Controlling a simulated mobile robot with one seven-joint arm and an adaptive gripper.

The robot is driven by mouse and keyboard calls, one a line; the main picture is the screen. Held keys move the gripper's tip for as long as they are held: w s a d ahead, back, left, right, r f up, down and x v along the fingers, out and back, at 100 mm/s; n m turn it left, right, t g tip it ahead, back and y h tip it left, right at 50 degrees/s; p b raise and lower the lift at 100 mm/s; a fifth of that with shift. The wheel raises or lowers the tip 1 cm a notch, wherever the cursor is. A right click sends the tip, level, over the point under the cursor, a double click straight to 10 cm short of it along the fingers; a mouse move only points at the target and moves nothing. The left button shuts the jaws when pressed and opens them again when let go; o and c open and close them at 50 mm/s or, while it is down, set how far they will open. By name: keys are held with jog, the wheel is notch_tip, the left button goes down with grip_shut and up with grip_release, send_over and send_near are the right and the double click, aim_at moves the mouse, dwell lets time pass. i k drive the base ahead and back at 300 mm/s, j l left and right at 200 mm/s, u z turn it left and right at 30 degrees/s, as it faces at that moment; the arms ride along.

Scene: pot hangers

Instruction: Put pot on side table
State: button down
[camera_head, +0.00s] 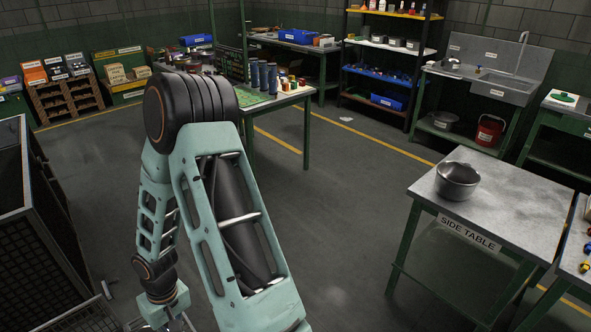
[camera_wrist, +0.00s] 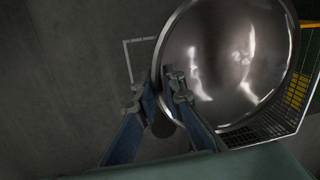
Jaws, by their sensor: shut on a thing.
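A shiny metal pot (camera_wrist: 225,50) fills the upper right of the wrist view, its open inside facing the camera. My gripper (camera_wrist: 160,82) is shut on the pot's near left rim, one finger on each side. In the head view my arm reaches down to the lower left, and the held pot cannot be made out there. The side table (camera_head: 530,215), labelled "SIDE TABLE" on its front edge, stands at the right, well apart from my gripper. Another grey metal pot (camera_head: 457,182) stands upright on its left part.
A dark mesh-sided bin (camera_head: 60,250) stands at the left. A wire mesh basket (camera_wrist: 290,115) shows beside the held pot in the wrist view. A workbench with blue cylinders (camera_head: 263,78) is behind my arm. The side table's middle and right top is bare. Open floor lies between my arm and the table.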

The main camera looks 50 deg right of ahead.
aim_at(518, 223)
jog(key=z, duration=2.1)
jog(key=i+l+z, duration=0.1)
jog(key=z, duration=0.2)
jog(key=i+l+z, duration=0.1)
jog(key=z, duration=0.2)
jog(key=i+l, duration=1)
jog(key=l, duration=0.2)
